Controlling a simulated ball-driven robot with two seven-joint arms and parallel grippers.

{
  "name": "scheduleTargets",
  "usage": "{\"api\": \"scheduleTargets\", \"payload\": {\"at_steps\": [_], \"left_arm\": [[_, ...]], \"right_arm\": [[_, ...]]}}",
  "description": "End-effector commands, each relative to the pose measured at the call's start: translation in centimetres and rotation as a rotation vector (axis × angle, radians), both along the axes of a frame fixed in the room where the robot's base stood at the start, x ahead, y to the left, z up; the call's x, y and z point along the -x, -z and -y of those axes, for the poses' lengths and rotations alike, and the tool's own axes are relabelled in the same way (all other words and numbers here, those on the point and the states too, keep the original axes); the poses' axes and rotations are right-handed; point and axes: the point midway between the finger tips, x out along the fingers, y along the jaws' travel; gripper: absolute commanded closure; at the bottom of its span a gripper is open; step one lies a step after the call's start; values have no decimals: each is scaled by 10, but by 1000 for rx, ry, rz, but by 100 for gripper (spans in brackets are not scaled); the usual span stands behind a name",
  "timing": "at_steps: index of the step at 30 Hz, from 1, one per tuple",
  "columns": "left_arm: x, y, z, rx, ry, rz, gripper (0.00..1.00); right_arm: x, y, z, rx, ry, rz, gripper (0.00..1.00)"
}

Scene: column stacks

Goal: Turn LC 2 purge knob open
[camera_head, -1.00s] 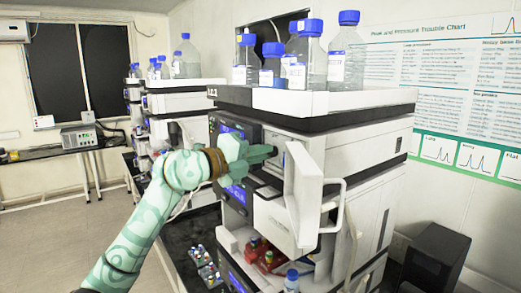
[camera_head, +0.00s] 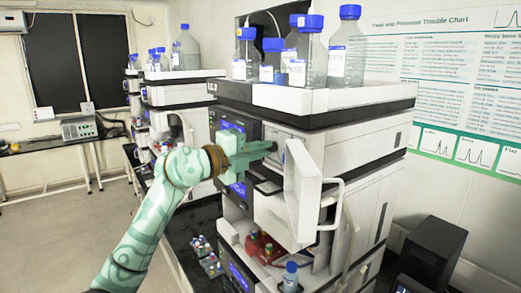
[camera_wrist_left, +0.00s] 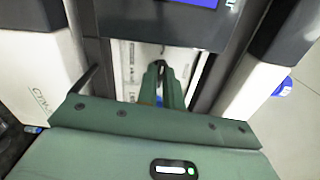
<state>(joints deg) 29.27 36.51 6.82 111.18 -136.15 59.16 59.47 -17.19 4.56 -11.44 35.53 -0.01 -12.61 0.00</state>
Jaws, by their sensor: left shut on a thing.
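In the left wrist view the green fingers (camera_wrist_left: 161,68) are close together against the pale panel inside the bay. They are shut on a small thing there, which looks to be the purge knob. The fingers hide most of it, so its turn angle cannot be told. My right gripper is out of view.
Blue-capped bottles (camera_head: 310,55) stand in the tray on top of the stack. A second stack (camera_head: 180,95) stands behind to the left. The floor (camera_head: 60,225) at left is clear.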

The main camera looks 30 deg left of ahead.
Motion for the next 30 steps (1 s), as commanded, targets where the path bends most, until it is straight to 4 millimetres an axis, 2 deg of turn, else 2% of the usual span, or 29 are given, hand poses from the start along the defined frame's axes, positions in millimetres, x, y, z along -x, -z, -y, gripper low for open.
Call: {"api": "scheduleTargets", "payload": {"at_steps": [1, 3, 12, 16, 20, 30], "left_arm": [[0, -1, -1, -1, -3, 2, 89], [0, -1, -1, -1, -3, 2, 70], [1, 0, -1, -2, -1, 1, 70], [12, 3, -6, -1, -1, 0, 70], [37, 5, -17, -5, -3, 1, 70], [119, 6, -51, -3, -3, 0, 70]], "right_arm": [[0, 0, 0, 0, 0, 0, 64], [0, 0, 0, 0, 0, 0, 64], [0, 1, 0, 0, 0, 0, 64], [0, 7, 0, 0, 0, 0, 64], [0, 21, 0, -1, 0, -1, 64], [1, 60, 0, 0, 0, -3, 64]]}}
